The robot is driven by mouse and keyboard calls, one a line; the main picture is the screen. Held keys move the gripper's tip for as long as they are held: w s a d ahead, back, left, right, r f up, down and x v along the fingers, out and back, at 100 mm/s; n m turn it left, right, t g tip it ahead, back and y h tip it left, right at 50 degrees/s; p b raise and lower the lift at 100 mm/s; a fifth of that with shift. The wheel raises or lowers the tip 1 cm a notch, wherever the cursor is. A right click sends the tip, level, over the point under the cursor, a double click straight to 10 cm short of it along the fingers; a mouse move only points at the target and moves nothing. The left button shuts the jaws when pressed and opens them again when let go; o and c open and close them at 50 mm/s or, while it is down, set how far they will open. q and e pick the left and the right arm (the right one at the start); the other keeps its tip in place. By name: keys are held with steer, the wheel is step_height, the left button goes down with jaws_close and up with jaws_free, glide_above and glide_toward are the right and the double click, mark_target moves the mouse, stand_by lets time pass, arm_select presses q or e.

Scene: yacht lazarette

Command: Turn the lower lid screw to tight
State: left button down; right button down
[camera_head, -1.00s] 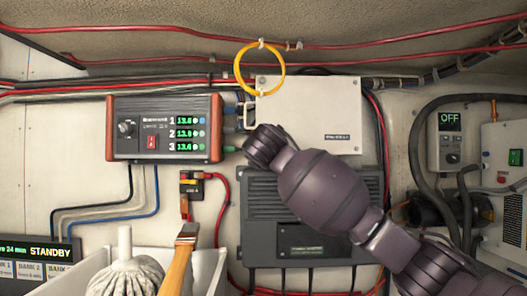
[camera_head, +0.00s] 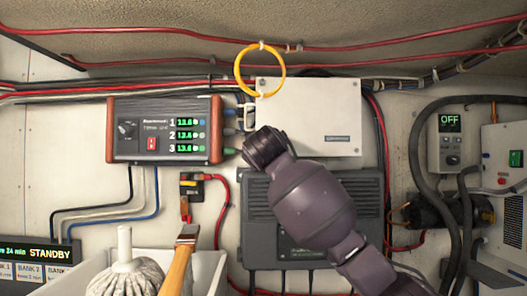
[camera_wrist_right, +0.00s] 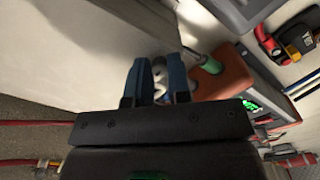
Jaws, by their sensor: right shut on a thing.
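The white box with its flat lid (camera_head: 312,120) is on the wall at the centre of the head view. A pale side of it (camera_wrist_right: 95,35) fills the upper left of the right wrist view. My right gripper (camera_wrist_right: 160,72) has its two blue fingers closed on a small pale, silvery piece (camera_wrist_right: 158,73), apparently the lower lid screw. In the head view my right arm covers the box's lower left corner, so the screw and fingertips are hidden there. Whether the screw is tight cannot be told. My left gripper is not in view.
A charger with red-brown ends (camera_head: 165,130) is close left of my right gripper. A dark finned unit (camera_head: 258,215) is below the box. A yellow ring (camera_head: 238,70) hangs over its top left. A white bin (camera_head: 210,270) with a brush stands at lower left.

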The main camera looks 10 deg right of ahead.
stand_by(0.3)
steer(key=c, duration=1.1)
jaws_free()
steer(key=shift+o, duration=0.2)
steer(key=s+a+b, duration=0.1)
steer(key=s+a, duration=0.1)
steer(key=s, duration=0.8)
steer(key=shift+s+b, duration=0.3)
steer(key=shift+b, duration=0.05)
steer(key=shift+a, duration=0.1)
